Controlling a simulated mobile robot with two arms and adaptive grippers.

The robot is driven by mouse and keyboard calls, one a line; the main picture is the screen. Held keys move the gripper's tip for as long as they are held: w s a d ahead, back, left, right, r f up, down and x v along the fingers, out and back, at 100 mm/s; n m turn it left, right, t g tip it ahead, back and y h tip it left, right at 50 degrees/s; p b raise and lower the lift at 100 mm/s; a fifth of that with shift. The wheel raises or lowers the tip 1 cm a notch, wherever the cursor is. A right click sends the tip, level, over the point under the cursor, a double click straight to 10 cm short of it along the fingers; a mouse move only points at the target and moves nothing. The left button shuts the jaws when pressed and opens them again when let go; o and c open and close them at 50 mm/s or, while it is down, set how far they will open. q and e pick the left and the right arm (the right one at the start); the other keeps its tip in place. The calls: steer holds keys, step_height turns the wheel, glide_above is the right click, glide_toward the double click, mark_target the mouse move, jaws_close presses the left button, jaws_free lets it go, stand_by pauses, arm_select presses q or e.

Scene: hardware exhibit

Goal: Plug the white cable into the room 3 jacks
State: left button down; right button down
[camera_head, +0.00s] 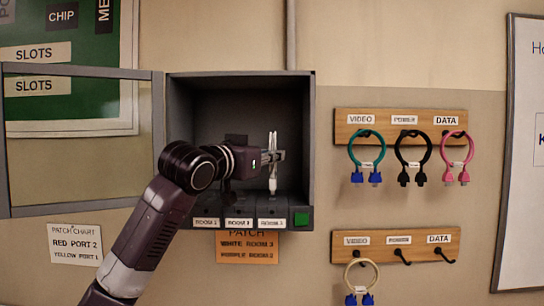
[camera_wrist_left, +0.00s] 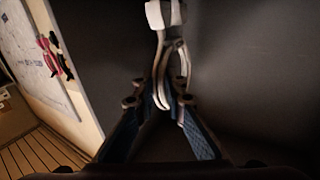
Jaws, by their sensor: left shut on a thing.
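My left gripper (camera_head: 278,155) is inside the open grey wall box (camera_head: 311,130), shut on the white cable (camera_head: 272,180). The cable hangs upright as a narrow doubled loop, its lower end above the ROOM 3 label (camera_head: 271,223). In the left wrist view, the fingers (camera_wrist_left: 160,105) pinch the cable's two strands, and its pale plug ends (camera_wrist_left: 165,14) show at the top. I cannot tell whether the plugs touch the jacks; the jacks are too dark to make out. My right gripper is not in view.
The box door (camera_head: 80,75) stands open to the left. An orange patch note (camera_head: 247,247) is below. Cables hang on the upper rack (camera_head: 345,119) and lower rack (camera_head: 345,241) to the right.

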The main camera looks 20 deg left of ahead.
arm_select(q)
steer(key=shift+f, duration=0.35)
stand_by(0.5)
stand_by(0.7)
steer(key=shift+f+y, duration=0.3)
steer(key=shift+f, duration=0.35)
stand_by(1.6)
steer(key=c, duration=1.3)
jaws_free()
steer(key=shift+o, duration=0.2)
